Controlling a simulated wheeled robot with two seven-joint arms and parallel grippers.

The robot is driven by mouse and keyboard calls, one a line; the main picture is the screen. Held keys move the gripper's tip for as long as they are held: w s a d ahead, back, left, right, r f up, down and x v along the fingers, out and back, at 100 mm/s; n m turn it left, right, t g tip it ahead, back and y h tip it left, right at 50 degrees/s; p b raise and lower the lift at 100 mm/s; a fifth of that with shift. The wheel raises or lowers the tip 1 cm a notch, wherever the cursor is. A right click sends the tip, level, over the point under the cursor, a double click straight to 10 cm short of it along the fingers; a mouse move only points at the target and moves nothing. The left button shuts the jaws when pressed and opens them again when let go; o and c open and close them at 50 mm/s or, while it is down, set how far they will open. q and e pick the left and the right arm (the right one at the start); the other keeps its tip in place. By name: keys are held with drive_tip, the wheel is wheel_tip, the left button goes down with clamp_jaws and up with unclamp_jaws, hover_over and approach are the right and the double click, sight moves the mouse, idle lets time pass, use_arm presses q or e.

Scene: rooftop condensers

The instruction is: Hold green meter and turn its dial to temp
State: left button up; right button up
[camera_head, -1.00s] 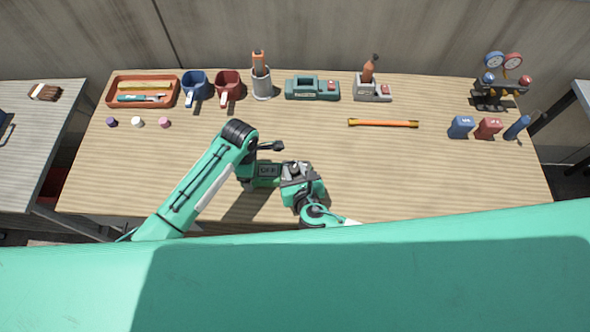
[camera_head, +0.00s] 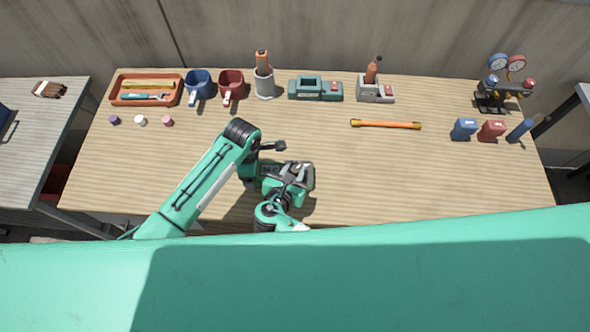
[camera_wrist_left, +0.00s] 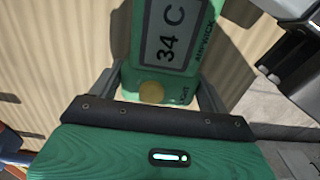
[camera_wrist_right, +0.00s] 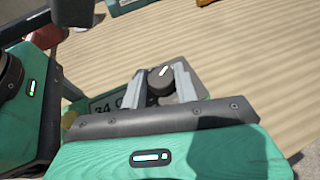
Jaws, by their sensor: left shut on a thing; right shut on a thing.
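The green meter (camera_head: 269,170) is at the front middle of the table, mostly covered by my grippers in the head view. My left gripper (camera_wrist_left: 155,88) is shut on the meter body (camera_wrist_left: 125,72); its fingers lie on both sides. The display (camera_wrist_left: 168,38) reads "34 C". My right gripper (camera_wrist_right: 160,90) is shut on the round black dial (camera_wrist_right: 158,80), with one finger on each side. A white mark on the dial shows in the right wrist view. A round yellowish button (camera_wrist_left: 151,92) sits below the display.
An orange bar (camera_head: 386,124) lies to the right. Small caps (camera_head: 140,120), an orange tray (camera_head: 119,97), mugs (camera_head: 231,85), a green tool (camera_head: 315,89) and a gauge set (camera_head: 503,85) stand farther off.

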drive_tip(key=shift+m+g+h, duration=0.3)
drive_tip(key=shift+m+h, duration=0.3)
drive_tip(key=o, duration=1)
drive_tip(key=shift+a, duration=0.1)
drive_tip(key=v, duration=1.2)
drive_tip(key=shift+f, duration=0.1)
use_arm(q)
drive_tip(key=o, duration=1.3)
